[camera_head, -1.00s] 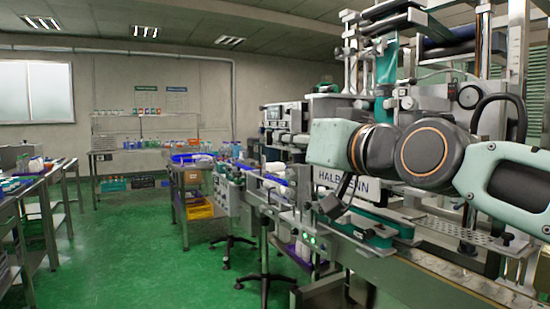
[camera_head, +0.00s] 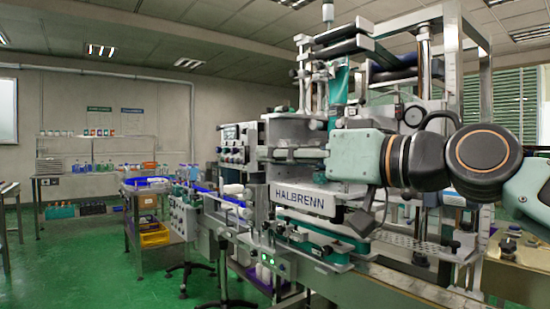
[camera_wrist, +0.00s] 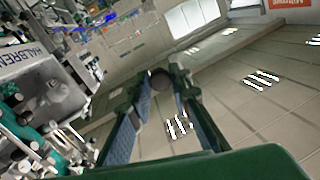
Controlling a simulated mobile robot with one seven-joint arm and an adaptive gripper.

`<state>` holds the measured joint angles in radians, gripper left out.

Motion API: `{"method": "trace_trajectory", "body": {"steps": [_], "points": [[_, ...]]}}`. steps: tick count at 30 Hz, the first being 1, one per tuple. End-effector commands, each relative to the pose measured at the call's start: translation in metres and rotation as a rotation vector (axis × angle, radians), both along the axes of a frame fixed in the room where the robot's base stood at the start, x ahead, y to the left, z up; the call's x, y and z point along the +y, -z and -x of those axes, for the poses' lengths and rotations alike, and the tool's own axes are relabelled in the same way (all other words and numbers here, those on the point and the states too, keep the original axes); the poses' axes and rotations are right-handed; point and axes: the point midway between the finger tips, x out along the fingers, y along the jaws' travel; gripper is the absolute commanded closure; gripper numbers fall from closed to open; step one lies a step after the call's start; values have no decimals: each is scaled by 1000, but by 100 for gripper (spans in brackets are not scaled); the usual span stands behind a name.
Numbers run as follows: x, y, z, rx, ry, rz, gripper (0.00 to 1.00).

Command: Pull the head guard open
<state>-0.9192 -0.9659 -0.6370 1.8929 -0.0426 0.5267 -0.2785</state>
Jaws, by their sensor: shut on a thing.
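The sleeve applicator fills the right half of the head view, with a light panel lettered HALBRENN (camera_head: 300,196). The lettered panel also shows in the wrist view (camera_wrist: 27,52), on the left edge of a grey box-like housing. I cannot clearly tell the outline of the head guard or how far it stands open. My gripper (camera_wrist: 158,84) shows in the wrist view with two long green-and-blue fingers, shut on a dark round-ended piece (camera_wrist: 160,78) between the tips. Whether this is the guard's handle is unclear. In the head view my wrist hides most of the grasp.
A conveyor (camera_head: 370,290) runs along the machine's front. Metal uprights (camera_head: 453,75) rise behind my arm. A cart with an orange tray (camera_head: 154,235) stands left of the machine. Green floor (camera_head: 90,265) is free further left.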

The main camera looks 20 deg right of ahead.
Motion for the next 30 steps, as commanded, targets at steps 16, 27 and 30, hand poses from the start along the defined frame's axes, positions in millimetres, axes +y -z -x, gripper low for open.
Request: {"method": "trace_trajectory", "body": {"steps": [16,27,30], "points": [[-1,-2,0,-5,3,-3,64],[-16,-1,26,-4,6,-2,64],[-27,-2,45,-7,7,-4,64]]}}
